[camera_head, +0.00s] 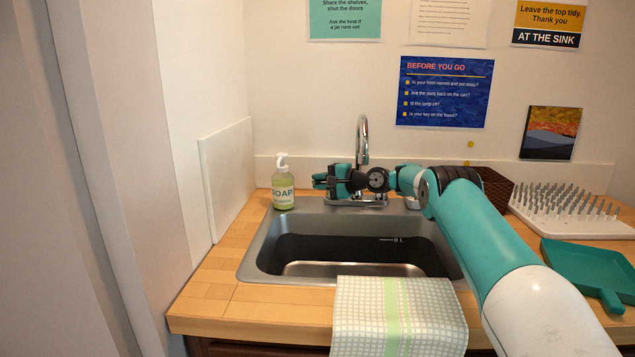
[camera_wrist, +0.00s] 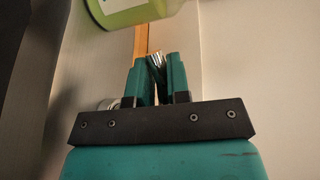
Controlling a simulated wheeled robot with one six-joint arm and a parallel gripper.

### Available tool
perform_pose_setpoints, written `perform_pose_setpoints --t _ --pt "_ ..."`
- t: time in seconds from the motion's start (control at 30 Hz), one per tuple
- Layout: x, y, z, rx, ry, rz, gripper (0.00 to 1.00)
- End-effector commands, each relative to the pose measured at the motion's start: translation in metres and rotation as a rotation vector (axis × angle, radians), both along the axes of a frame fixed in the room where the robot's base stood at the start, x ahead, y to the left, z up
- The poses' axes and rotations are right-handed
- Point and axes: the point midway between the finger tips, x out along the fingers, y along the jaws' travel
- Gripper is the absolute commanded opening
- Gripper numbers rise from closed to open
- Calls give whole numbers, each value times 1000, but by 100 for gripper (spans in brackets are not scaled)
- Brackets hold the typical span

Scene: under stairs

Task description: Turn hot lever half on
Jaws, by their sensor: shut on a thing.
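The chrome tap (camera_head: 362,140) stands behind the sink, its spout upright and curved at the top. My gripper (camera_head: 320,181) reaches across the tap from the right and points left, above the sink's back rim. In the wrist view its two teal fingers (camera_wrist: 157,78) are closed on a thin shiny metal lever (camera_wrist: 157,61). I take this for the hot lever, but no hot or cold mark shows. In the head view my gripper and wrist hide the levers, so the lever's angle cannot be told. A rounded metal part (camera_wrist: 108,104) shows left of the fingers.
A green soap bottle (camera_head: 283,190) stands just left of my gripper and looms in the wrist view (camera_wrist: 130,10). The sink (camera_head: 255,262) is below. A checked towel (camera_head: 360,315) hangs at its front. A spiked drying rack (camera_head: 560,226) and teal dustpan (camera_head: 590,268) lie right.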

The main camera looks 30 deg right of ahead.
Motion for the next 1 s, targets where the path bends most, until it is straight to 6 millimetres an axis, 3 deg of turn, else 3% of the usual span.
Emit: perform_pose_setpoints --t 0.07,0.1,0.2,0.5,0.67,1.0 --pt "-1 -4 -2 -3 3 -5 0" --pt "-1 -4 -2 -3 4 -6 19" --pt "-1 -3 -2 -2 3 -4 41" --pt "-1 0 -1 -1 2 1 41" --pt "-10 -9 2 -2 2 -2 41" --pt "-73 -55 13 -1 1 -6 41"
